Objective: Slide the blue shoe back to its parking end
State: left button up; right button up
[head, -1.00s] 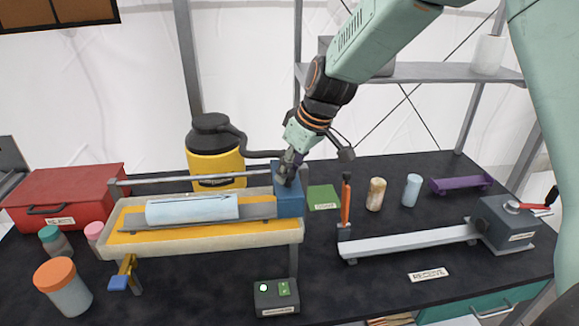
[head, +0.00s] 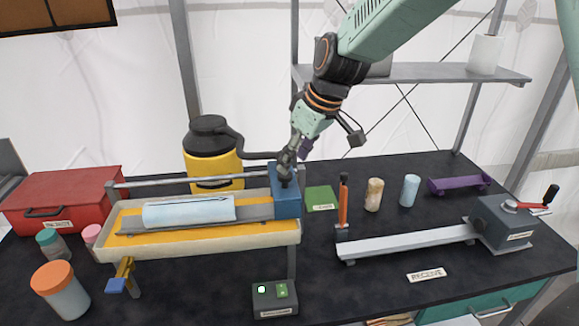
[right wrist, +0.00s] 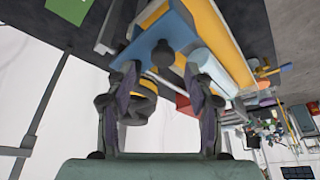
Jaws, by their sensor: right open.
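A pale blue cylinder (head: 188,211) lies on a grey bed in the tray. My left gripper is not in view.
A yellow canister (head: 215,170) with a black hose stands behind the tray. A red box (head: 60,200) is at the left. A grey track with a crank (head: 410,243) lies at the right.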

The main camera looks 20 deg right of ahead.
jog(key=v, duration=0.8)
jog(key=shift+s, duration=0.15)
